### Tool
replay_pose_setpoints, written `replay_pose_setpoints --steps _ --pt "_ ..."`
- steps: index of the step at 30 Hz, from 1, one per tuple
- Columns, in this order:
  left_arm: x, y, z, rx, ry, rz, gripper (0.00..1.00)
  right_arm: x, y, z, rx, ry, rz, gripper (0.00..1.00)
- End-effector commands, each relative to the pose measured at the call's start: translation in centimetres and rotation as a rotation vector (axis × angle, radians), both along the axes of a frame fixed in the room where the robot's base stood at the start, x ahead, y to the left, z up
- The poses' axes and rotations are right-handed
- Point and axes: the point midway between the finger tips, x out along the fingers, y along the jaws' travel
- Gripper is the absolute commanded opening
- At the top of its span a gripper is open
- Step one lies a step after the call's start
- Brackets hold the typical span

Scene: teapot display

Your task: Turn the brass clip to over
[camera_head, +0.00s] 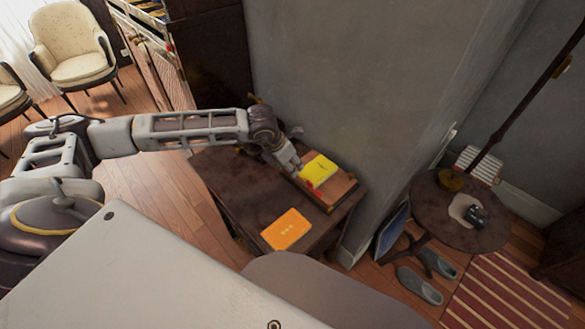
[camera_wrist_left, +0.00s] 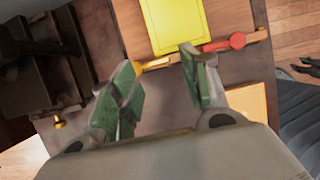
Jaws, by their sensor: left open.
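My left gripper (camera_head: 294,166) is over the dark table, at the left edge of a wooden board (camera_head: 338,190) with a yellow card (camera_head: 318,169) on it. In the left wrist view, the gripper's two green-padded fingers (camera_wrist_left: 157,64) are open and apart. A brass-coloured piece (camera_wrist_left: 155,65), which looks like the clip, shows between and just beyond the fingertips, along the board's near edge by the yellow card (camera_wrist_left: 175,22). I cannot tell whether the fingers touch the clip. My right gripper is not in view.
An orange card (camera_head: 287,230) lies on the front of the dark table (camera_head: 235,185). A grey wall (camera_head: 345,90) stands close behind the board. A round table (camera_head: 455,225) with small items is at the right, slippers (camera_head: 420,286) on the floor below.

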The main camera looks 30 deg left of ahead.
Motion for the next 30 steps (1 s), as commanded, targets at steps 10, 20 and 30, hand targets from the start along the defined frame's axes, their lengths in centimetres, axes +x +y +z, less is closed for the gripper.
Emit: replay_pose_setpoints --steps 10,20,30 --pt "1.2 -0.4 -3.2 0.001 0.001 0.0 0.46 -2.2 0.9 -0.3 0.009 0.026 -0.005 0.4" --pt "1.4 -0.5 -3.6 0.001 0.0 0.0 0.46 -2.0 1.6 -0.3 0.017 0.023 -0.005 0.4" --pt "1.4 -0.5 -3.6 0.001 0.0 0.0 0.13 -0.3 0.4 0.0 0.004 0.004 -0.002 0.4"
